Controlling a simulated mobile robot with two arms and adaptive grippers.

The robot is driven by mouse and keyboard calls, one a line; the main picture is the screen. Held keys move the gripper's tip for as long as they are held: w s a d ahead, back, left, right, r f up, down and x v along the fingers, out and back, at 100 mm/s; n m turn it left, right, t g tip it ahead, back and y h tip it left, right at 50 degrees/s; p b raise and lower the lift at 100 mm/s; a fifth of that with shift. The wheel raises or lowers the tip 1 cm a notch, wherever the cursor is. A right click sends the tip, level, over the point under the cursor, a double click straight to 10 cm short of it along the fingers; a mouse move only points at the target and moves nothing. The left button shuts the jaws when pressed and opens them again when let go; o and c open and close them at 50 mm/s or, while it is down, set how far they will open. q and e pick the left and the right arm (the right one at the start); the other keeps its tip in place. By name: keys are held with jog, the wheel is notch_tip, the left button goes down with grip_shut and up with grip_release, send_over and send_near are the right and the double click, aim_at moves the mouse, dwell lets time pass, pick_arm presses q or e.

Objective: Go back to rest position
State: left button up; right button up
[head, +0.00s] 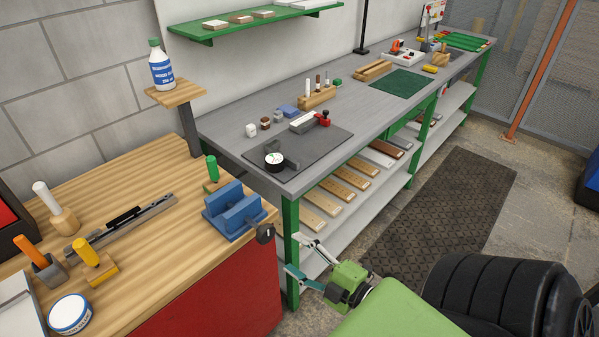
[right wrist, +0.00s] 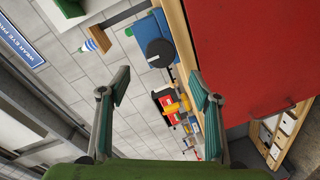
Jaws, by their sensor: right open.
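My right gripper (head: 298,259) is open and empty in the head view, held in the air in front of the grey bench's green leg. In the right wrist view its two teal fingers (right wrist: 160,86) stand wide apart with nothing between them. The wooden-topped workbench (head: 172,215) with the red front is left of the gripper. A blue vise (head: 233,211) sits at its near right corner, apart from the gripper. My left gripper shows in neither view.
The grey bench (head: 222,128) runs away to the right, with boards (head: 321,204) on its lower shelf. A black mat (head: 442,215) lies on the floor. A bottle (head: 161,68) stands on a raised wooden stand. Open floor lies around the mat.

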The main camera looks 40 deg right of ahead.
jog(key=shift+s, duration=0.2)
jog(key=shift+f, duration=0.1)
dwell(0.4)
jog(key=s+f+m+g+h+b, duration=0.1)
jog(key=s+f+m+g, duration=0.25)
jog(key=f, duration=1.05)
jog(key=s+f+m+g+h+b, duration=0.1)
jog(key=s+f+m+g+h, duration=0.2)
jog(key=f, duration=1.1)
jog(key=s+a+f+m+g+y, duration=0.1)
jog(key=s+a+f+g, duration=0.3)
jog(key=s+f, duration=0.7)
jog(key=s+a+f+m+g+y+b, duration=0.1)
jog(key=s+a+f+m+g, duration=0.3)
jog(key=s+f, duration=0.7)
jog(key=s+a+g, duration=0.1)
jog(key=s+a, duration=0.1)
jog(key=s, duration=0.2)
jog(key=shift+f, duration=0.1)
